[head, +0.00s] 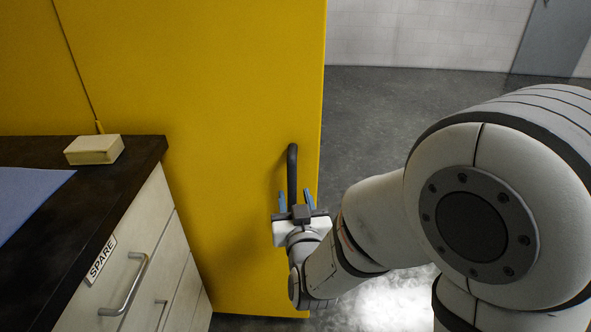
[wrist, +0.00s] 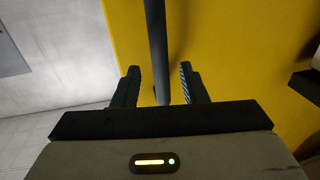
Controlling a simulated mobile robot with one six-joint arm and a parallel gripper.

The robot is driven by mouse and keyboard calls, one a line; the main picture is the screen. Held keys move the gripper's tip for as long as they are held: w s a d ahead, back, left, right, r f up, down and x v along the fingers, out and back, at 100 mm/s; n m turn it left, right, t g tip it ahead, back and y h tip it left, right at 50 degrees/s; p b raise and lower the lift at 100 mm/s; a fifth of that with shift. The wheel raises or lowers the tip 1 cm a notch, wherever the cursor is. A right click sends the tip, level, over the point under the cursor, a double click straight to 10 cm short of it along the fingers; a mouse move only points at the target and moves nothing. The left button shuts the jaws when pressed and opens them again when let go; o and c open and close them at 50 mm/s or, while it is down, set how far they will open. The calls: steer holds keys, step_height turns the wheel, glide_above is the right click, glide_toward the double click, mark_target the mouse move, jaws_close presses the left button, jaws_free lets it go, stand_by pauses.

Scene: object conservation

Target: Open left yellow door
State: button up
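The yellow door (head: 225,110) stands upright in the middle of the head view and fills the right of the wrist view (wrist: 245,60). A dark vertical bar handle (head: 292,170) is fixed near its right edge. My gripper (head: 296,200) is at the lower part of the handle. In the wrist view the handle (wrist: 158,50) runs between my two dark fingers (wrist: 160,84), with a gap on each side, so the gripper is open around it. In the head view the blue fingertips show on either side of the handle. The lower end of the handle is partly hidden by my gripper.
A dark countertop (head: 105,210) stands at left, with a small cream box (head: 94,149) and a blue sheet (head: 28,195) on it. Its pale drawers (head: 145,255) have metal handles and a SPARE label. Grey floor (head: 370,120) is clear right of the door.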

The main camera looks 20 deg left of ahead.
mark_target(293, 189)
steer(key=x, duration=0.4)
steer(key=shift+f+b, duration=0.1)
steer(key=shift+b, duration=0.3)
steer(key=shift+w+a, duration=0.2)
steer(key=shift+w, duration=0.35)
steer(key=shift+c, duration=0.5)
jaws_close()
